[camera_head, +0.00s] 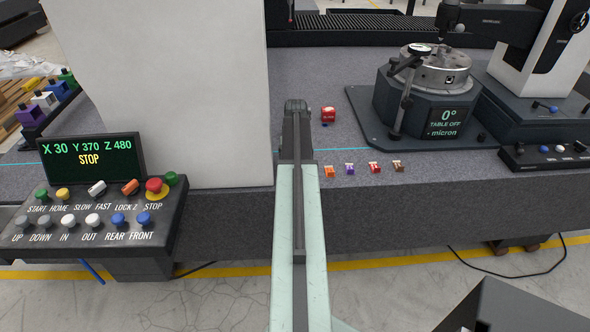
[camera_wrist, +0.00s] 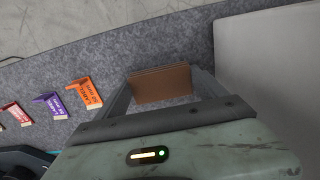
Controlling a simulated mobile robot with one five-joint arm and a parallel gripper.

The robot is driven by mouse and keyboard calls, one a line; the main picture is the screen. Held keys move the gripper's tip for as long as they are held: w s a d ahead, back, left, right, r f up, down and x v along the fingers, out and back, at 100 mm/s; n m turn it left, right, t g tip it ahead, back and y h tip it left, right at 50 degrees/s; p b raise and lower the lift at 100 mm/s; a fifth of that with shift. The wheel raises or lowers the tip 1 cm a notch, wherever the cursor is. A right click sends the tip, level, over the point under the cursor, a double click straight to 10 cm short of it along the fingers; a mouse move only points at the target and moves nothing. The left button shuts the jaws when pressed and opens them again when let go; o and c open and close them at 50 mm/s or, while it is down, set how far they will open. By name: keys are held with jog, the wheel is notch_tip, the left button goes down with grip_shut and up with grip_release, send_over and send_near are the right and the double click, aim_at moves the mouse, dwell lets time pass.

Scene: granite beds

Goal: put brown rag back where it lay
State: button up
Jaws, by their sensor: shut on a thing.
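In the wrist view my gripper (camera_wrist: 162,78) is shut on a flat, folded brown rag (camera_wrist: 161,88), with one finger at each side of it. The rag is over the grey granite bed (camera_wrist: 108,58); whether it touches the stone I cannot tell. In the head view my arm reaches forward over the bed, and its end (camera_head: 296,107) hides the fingers and the rag. No marked resting place for the rag is visible.
Small orange (camera_head: 329,172), purple (camera_head: 350,169), red (camera_head: 375,167) and brown (camera_head: 398,166) labels line the bed's front edge. A red block (camera_head: 328,115) lies behind them. A rotary table (camera_head: 437,70) stands right, a tall white column (camera_head: 160,90) left, beside a button panel (camera_head: 90,215).

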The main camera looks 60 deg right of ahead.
jog(key=o, duration=1.1)
jog(key=shift+f, duration=0.1)
jog(key=shift+o, duration=0.2)
notch_tip(320, 180, up, 12)
jog(key=p, duration=1.2)
jog(key=shift+r, duration=0.2)
jog(key=shift+d, duration=0.1)
